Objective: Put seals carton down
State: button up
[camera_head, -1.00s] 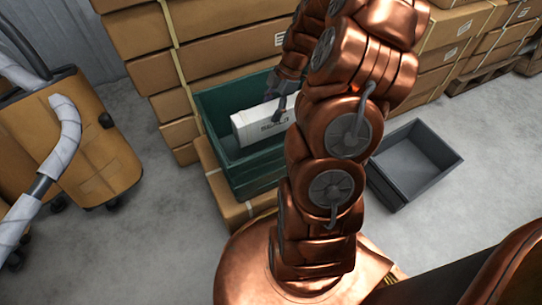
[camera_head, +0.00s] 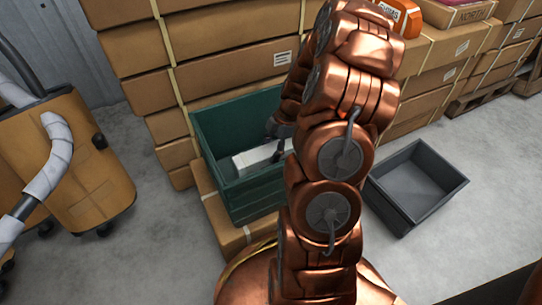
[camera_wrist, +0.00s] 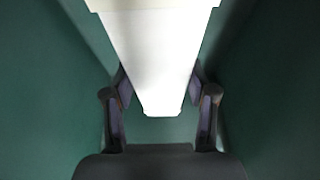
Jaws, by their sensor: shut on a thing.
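The white seals carton (camera_head: 257,158) is inside the green crate (camera_head: 240,187), low between its walls, in the head view. My gripper (camera_head: 281,140) reaches into the crate from above and is shut on the carton. In the wrist view the carton (camera_wrist: 155,60) stretches between the two dark fingers of my gripper (camera_wrist: 160,98), with green crate surface (camera_wrist: 50,100) around it. My arm hides the carton's right end in the head view. I cannot tell whether the carton touches the crate's floor.
The green crate rests on a cardboard box (camera_head: 226,226) against stacked cardboard boxes (camera_head: 225,75). An empty grey bin (camera_head: 415,185) stands on the floor to the right. An orange wheeled machine with hoses (camera_head: 75,170) stands at left. An orange case (camera_head: 400,15) lies on the right stack.

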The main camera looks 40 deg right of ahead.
jog(key=shift+f, duration=1.05)
jog(key=shift+f+b, duration=0.15)
jog(key=shift+b, duration=0.15)
jog(key=o, duration=1.6)
jog(key=shift+c, duration=0.2)
